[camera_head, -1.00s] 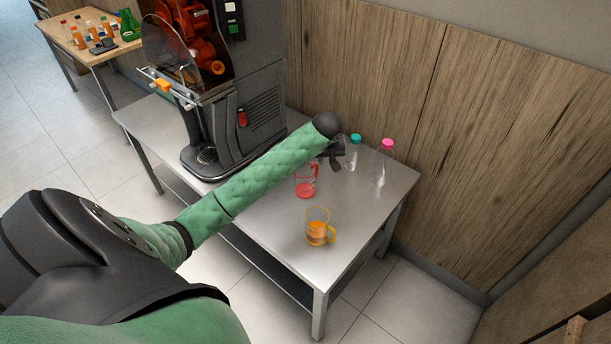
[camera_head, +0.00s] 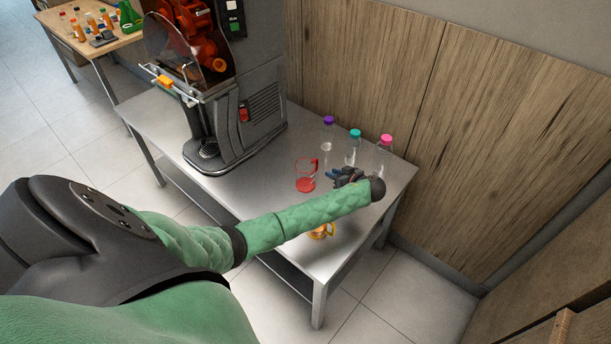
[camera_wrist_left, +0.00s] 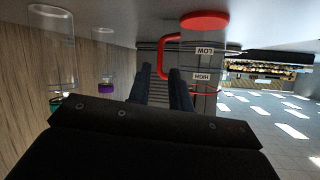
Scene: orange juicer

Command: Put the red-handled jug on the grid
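The red-handled jug (camera_head: 306,176), clear with a red base, stands on the steel table right of the juicer. The grid (camera_head: 208,150) is the small drip grate at the juicer's foot. My left gripper (camera_head: 334,174) is just right of the jug, with its fingers pointing towards the red handle. In the left wrist view, which is upside down, the gripper (camera_wrist_left: 162,72) has its fingers apart. The jug (camera_wrist_left: 204,65) shows beyond them, and its handle lines up with the gap. I cannot tell whether the fingers touch it. My right gripper is out of view.
A yellow-handled jug (camera_head: 322,231) with orange contents is partly hidden behind my left forearm. Bottles with purple (camera_head: 328,135), teal (camera_head: 353,150) and pink (camera_head: 384,155) caps stand along the wall. The juicer (camera_head: 240,95) fills the table's left part.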

